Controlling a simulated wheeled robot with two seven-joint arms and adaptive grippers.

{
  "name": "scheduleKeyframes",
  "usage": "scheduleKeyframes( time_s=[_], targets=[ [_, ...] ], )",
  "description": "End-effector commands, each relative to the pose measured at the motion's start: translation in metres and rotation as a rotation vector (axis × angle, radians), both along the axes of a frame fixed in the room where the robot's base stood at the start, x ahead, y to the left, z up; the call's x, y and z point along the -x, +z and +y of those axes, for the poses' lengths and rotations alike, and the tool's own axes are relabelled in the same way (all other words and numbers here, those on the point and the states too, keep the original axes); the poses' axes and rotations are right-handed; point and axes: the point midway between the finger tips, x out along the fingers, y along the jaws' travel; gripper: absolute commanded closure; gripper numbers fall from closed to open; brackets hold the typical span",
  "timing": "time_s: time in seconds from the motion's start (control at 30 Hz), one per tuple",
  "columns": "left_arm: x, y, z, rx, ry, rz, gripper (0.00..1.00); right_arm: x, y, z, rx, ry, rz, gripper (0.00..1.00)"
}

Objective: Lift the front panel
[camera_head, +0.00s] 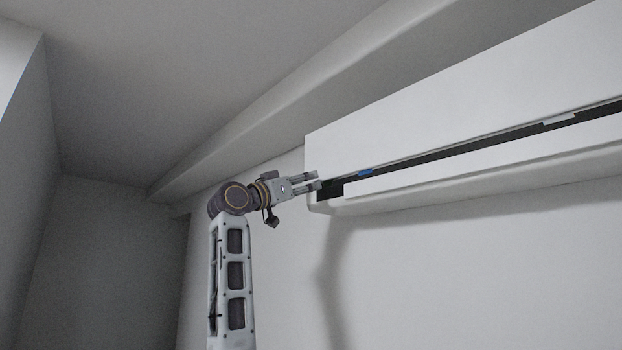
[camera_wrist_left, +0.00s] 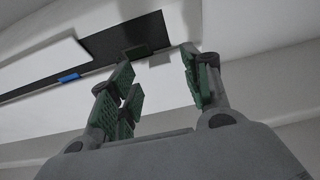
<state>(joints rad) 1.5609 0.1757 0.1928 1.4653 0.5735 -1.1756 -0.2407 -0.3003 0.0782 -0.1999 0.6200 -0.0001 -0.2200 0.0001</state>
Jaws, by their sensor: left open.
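The white front panel (camera_head: 450,95) is the large long face of the wall unit at the upper right in the head view. A dark slot (camera_head: 430,160) runs below it, with a small blue tab (camera_head: 365,172) at its lower edge. My left gripper (camera_head: 316,181) is at the unit's left end, close to the panel's lower corner. In the left wrist view its two fingers (camera_wrist_left: 158,72) are spread apart, with nothing seen between them. The blue tab also shows there (camera_wrist_left: 68,77). I cannot tell whether a fingertip touches the panel. My right gripper is out of view.
A white lower strip (camera_head: 480,168) runs below the slot. A pale piece (camera_head: 559,119) sits at the slot's far right part. The wall (camera_head: 450,270) below the unit is bare. A ceiling ledge (camera_head: 250,135) runs above and left of the unit.

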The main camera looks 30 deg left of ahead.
Motion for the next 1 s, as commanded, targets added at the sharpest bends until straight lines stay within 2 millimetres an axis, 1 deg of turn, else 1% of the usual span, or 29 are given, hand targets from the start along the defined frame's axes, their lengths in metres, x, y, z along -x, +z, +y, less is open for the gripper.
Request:
scheduleKeyframes(
  time_s=[0.03,0.3,0.5,0.77,1.0],
  targets=[
    [-0.005,0.004,-0.002,0.000,-0.001,0.002,0.52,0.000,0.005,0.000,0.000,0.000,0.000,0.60],
    [-0.022,0.012,-0.008,0.001,-0.001,0.000,0.52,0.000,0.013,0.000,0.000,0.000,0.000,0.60],
    [-0.027,0.013,-0.009,0.000,-0.001,0.000,0.52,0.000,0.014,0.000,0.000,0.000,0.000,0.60],
    [-0.027,0.012,-0.009,-0.001,0.000,0.000,0.52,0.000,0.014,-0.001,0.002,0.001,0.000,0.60],
    [-0.027,0.012,-0.009,-0.001,0.000,0.000,0.83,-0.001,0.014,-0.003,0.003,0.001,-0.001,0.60]
  ],
)
